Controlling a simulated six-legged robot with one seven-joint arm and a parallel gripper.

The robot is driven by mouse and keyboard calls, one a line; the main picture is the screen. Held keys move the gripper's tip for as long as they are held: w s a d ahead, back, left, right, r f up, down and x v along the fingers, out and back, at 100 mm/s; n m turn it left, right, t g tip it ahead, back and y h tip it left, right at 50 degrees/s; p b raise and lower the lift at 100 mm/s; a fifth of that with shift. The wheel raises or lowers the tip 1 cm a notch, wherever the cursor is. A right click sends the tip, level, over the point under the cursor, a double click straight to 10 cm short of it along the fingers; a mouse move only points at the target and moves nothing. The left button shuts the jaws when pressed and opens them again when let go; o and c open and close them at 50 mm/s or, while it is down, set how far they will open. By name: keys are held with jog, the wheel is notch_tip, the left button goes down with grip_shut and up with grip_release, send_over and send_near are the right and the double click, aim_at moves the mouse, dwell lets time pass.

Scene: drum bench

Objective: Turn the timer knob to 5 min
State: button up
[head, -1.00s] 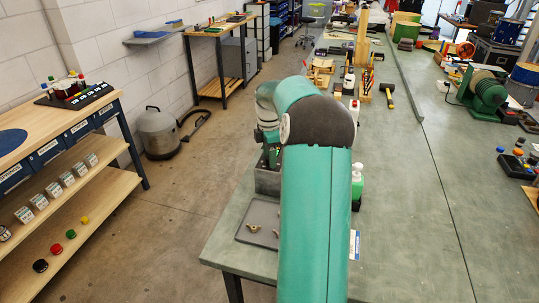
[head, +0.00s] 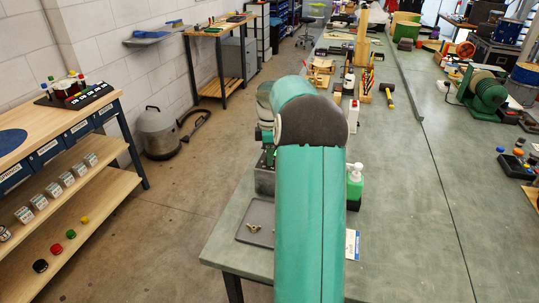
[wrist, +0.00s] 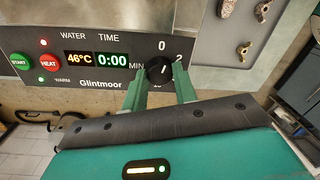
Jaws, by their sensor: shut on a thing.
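In the wrist view, the black timer knob (wrist: 156,71) sits on the grey front panel (wrist: 100,86) of the Glintmoor unit. My gripper (wrist: 159,82) has its two green fingers on either side of the knob, shut on it. The marks 0 and 2 show around the knob; the lower marks are mostly hidden by the fingers. A pale line on the knob's face points up, a little to the right. The time display (wrist: 112,60) reads 0:00. In the head view, my arm hides the gripper and most of the unit (head: 264,180).
The green START button (wrist: 19,62) and red HEAT button (wrist: 49,64) are left of the displays; the water display (wrist: 79,58) reads 46°C. Small metal parts lie in a tray at the wrist view's top right. A white-topped green bottle (head: 354,182) stands right of my arm.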

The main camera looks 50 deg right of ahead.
jog(key=m, duration=0.5)
jog(key=shift+m, duration=0.3)
jog(key=m, duration=0.5)
jog(key=shift+d+r+t, duration=0.1)
jog(key=shift+t, duration=0.2)
jog(key=m, duration=0.5)
jog(key=shift+m, duration=0.4)
jog(key=m, duration=0.4)
jog(key=shift+s+m, duration=0.1)
jog(key=shift+m, duration=0.3)
jog(key=o, duration=1)
jog(key=r, duration=1.3)
jog(key=shift+s+d+r, duration=0.2)
jog(key=shift+s+r, duration=0.15)
